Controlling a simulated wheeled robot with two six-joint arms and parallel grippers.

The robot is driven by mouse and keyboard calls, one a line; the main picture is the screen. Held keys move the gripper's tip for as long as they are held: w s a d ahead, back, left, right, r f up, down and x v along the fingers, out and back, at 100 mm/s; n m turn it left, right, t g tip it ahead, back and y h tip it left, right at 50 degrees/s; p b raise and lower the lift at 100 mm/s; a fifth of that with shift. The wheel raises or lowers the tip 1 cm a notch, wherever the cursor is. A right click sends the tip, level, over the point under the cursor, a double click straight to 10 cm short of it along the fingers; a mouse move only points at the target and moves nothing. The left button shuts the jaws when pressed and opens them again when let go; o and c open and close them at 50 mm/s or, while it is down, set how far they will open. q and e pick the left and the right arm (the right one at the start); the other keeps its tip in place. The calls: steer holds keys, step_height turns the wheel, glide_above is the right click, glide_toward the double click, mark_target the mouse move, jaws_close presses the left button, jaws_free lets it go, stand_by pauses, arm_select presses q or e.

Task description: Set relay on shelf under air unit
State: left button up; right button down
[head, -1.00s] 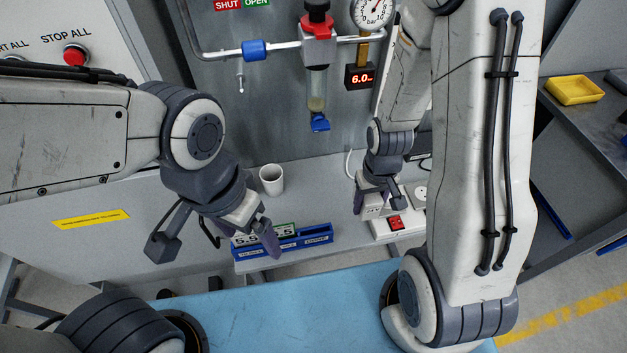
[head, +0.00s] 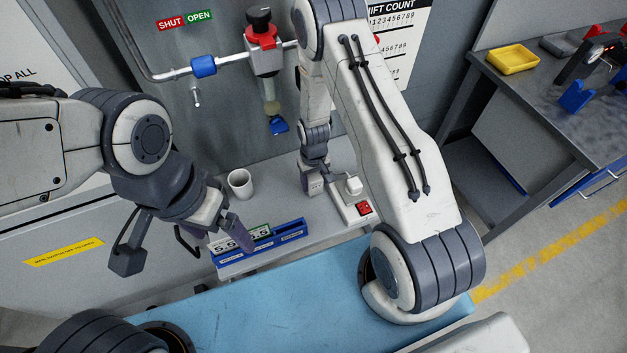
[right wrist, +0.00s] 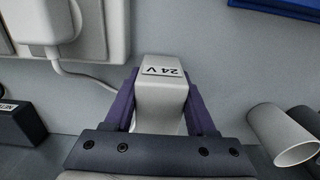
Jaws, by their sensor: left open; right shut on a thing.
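The relay, a pale block marked "24 V" (right wrist: 162,92), is between the purple fingers of my right gripper (right wrist: 165,108) in the right wrist view. That gripper is shut on it, and in the head view the gripper (head: 313,183) is low over the grey shelf (head: 290,212). I cannot tell whether the relay touches the shelf. The air unit (head: 265,55), with a red collar and blue drain, is on the wall panel above, left of my right arm. My left gripper (head: 215,238) is open and empty near the shelf's front left.
A white power strip (head: 352,205) with a red switch and a plug is just right of the relay. A white cup (head: 240,184) and a blue rack of number tiles (head: 262,242) occupy the shelf's left part. A yellow tray (head: 512,58) is on the right bench.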

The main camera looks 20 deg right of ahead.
steer(key=shift+f, duration=0.25)
steer(key=shift+f, duration=0.2)
steer(key=shift+c, duration=1.1)
jaws_free()
